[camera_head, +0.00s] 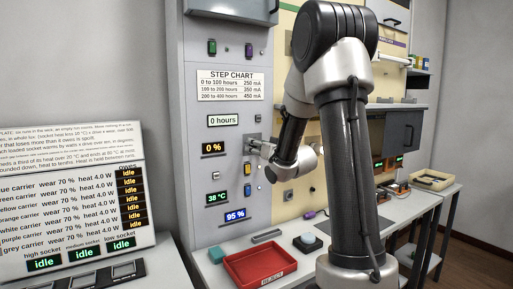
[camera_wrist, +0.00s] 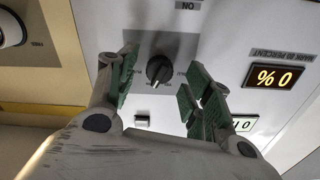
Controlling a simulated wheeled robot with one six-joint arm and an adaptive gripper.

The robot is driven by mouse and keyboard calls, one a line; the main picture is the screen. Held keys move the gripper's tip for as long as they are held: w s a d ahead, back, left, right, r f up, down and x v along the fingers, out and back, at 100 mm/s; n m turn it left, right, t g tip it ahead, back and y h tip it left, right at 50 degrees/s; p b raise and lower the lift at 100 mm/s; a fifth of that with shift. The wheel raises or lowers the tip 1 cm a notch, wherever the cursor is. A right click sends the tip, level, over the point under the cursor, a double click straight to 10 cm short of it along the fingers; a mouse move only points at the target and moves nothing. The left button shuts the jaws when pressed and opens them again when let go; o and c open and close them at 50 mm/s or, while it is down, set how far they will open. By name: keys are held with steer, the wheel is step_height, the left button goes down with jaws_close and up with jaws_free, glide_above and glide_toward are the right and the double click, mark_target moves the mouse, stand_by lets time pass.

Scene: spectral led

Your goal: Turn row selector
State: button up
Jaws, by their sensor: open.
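A dark rotary knob (camera_wrist: 158,72) with a pale pointer mark sits on a grey plate on the panel, in the middle of the wrist view. The small lettering around it is too blurred to read, so I cannot confirm it is the row selector. My gripper (camera_wrist: 161,84) is open, with one green-padded finger on each side of the knob and visible gaps between.
The panel has a step chart (camera_head: 230,85), a "0 hours" display (camera_head: 223,120), several switches, and "38 °C" (camera_head: 215,196) and "95 %" (camera_head: 235,215) displays. A red tray (camera_head: 232,267) and small blocks lie on the bench below. A status board (camera_head: 75,195) stands at left.

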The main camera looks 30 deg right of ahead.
steer(key=shift+w, duration=0.6)
steer(key=shift+c, duration=0.3)
steer(key=c, duration=1)
